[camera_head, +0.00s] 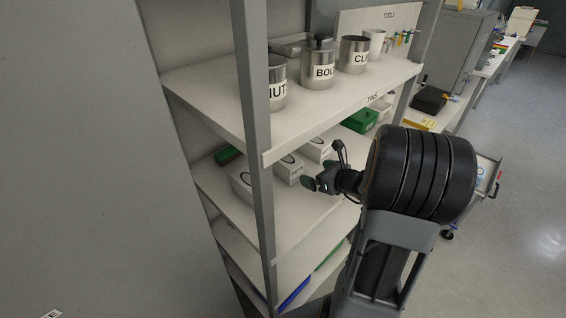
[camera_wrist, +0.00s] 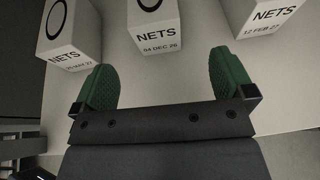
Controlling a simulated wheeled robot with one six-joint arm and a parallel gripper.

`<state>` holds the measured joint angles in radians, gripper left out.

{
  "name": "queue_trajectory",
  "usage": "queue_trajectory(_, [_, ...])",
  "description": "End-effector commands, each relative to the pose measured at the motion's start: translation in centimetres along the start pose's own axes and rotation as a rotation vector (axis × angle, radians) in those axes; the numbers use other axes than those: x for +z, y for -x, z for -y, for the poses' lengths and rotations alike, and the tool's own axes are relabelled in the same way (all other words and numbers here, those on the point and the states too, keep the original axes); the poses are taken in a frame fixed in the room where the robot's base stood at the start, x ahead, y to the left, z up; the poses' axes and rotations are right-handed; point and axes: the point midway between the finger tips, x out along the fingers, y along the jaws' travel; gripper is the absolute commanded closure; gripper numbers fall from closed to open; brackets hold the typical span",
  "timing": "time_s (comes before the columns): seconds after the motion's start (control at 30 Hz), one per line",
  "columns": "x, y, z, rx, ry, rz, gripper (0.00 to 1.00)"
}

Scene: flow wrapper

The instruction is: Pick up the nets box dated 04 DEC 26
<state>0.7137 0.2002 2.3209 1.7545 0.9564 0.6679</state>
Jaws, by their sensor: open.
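Three white nets boxes stand in a row in the wrist view. The middle one, the nets box dated 04 DEC 26 (camera_wrist: 158,30), is ahead of and between my gripper's fingers. The left nets box (camera_wrist: 70,28) has a partly legible date ending in 27. The right nets box (camera_wrist: 265,18) reads 12 FEB with an unclear year. My gripper (camera_wrist: 172,78) is open, with green pads, empty and short of the middle box. In the head view my gripper (camera_head: 318,184) is at the shelf front, with the middle box (camera_head: 287,170) just to its left.
The boxes stand on a middle shelf (camera_head: 240,207) under an upper shelf (camera_head: 215,88) bearing labelled metal tins (camera_head: 317,70). A grey upright post (camera_head: 254,120) stands at the shelf corner. A green bin (camera_head: 360,120) sits farther along.

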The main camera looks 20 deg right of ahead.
Motion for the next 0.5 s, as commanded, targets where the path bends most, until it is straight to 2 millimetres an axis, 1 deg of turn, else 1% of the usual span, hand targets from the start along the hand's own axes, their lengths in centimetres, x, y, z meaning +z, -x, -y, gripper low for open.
queue_trajectory(0.03, [0.0, -1.2, -0.3, 0.011, 0.001, -0.001, 0.0])
queue_trajectory(0.2, [0.1, -4.3, -0.8, 0.02, 0.008, -0.002, 0.0])
queue_trajectory(0.33, [0.2, -5.7, -0.8, 0.02, 0.008, -0.001, 0.0])
queue_trajectory(0.5, [0.2, -6.5, -0.8, 0.017, 0.007, -0.001, 0.0])
